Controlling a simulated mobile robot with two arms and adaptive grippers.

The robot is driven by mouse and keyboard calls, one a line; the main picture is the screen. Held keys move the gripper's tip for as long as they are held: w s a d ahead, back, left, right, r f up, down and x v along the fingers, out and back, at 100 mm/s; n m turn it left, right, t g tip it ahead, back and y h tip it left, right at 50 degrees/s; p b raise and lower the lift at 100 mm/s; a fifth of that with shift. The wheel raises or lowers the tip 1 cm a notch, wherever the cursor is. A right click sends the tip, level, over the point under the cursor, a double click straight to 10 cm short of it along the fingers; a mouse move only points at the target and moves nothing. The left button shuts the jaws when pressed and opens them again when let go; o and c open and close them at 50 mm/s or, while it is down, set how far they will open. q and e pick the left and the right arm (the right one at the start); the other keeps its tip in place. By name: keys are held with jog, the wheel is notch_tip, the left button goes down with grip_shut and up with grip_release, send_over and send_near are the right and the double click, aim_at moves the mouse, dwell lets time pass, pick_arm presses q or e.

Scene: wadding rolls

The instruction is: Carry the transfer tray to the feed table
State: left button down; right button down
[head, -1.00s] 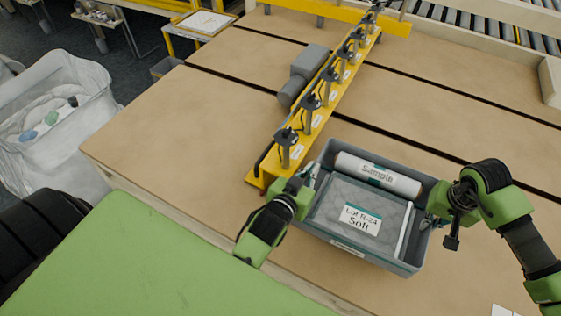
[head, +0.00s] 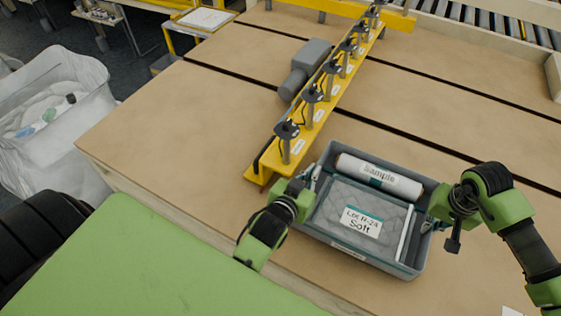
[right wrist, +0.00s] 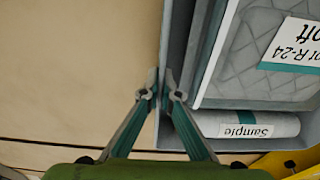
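The grey transfer tray (head: 345,247) is on or just above the large tan table (head: 190,130). I cannot tell whether this is the feed table. The tray holds a white roll marked "Sample" (head: 401,186) and a grey quilted pad labelled "Lot R-24 Soft" (head: 335,205). My left gripper (head: 312,180) is at the tray's left wall and looks shut on it. My right gripper (head: 430,222) is at the right wall. In the right wrist view its two fingers (right wrist: 161,92) close on either side of the tray wall (right wrist: 172,60).
A yellow rail (head: 318,112) with several dark-topped posts stands just left of the tray, with a grey motor-like block (head: 312,55) beside it. A roller conveyor (head: 480,30) runs at the back right. A white bag-lined bin (head: 60,110) stands left. Tan tabletop lies clear to the right.

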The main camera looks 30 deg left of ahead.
pick_arm(q)
jog(key=shift+f+b, duration=0.65)
pick_arm(e)
jog(key=shift+f, duration=0.7)
pick_arm(q)
jog(key=c, duration=2.3)
grip_release()
pick_arm(e)
jog(key=c, duration=2.3)
grip_release()
pick_arm(q)
jog(key=shift+s, duration=0.1)
pick_arm(e)
jog(key=shift+s+r, duration=0.1)
pick_arm(q)
jog(key=v, duration=1.1)
jog(key=shift+s+r, duration=0.15)
jog(key=shift+s, duration=0.35)
pick_arm(e)
jog(key=shift+r, duration=0.2)
jog(key=r, duration=0.3)
jog(key=s+r, duration=0.1)
jog(key=r, duration=0.7)
jog(key=shift+s+r, duration=0.25)
